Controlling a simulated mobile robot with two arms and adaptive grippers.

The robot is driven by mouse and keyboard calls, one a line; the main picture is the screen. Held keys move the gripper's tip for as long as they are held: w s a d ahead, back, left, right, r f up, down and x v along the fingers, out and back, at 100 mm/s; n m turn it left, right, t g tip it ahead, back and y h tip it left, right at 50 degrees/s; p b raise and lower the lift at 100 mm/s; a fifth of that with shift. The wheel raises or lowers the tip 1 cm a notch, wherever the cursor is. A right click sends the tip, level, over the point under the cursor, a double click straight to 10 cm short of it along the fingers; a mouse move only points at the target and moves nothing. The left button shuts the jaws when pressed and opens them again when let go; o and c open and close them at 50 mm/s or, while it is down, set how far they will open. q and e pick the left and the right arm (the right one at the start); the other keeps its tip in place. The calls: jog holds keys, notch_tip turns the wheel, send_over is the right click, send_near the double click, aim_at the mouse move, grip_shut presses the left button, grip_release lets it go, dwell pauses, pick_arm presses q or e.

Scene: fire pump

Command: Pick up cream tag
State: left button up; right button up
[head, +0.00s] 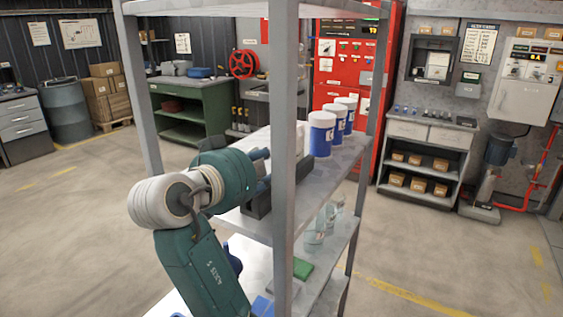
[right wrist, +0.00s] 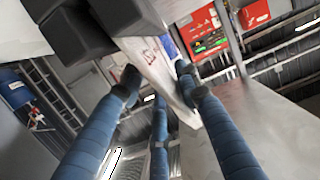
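In the head view a teal and white arm, which I take for my right one, reaches into the grey metal shelf unit. Its gripper (head: 258,160) is partly hidden by a post, close to a dark bin on the upper shelf. In the right wrist view the blue fingers of my right gripper (right wrist: 158,78) are spread apart. A pale flat-looking piece with red marks (right wrist: 152,58) shows between and beyond the fingertips; I cannot tell whether it is the cream tag or whether they touch it. I cannot clearly make out the tag in the head view. My left gripper is not in view.
The dark bin (head: 257,203) stands at the shelf's near edge. Blue and white tubs (head: 321,135) stand farther back on the upper shelf (head: 337,160). A grey post (head: 284,130) stands beside the gripper. Clear jars and a green item (head: 302,268) are on the lower shelf.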

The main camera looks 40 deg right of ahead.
jog(key=p+x, duration=0.1)
jog(key=x, duration=0.4)
jog(key=shift+a, duration=0.1)
grip_shut()
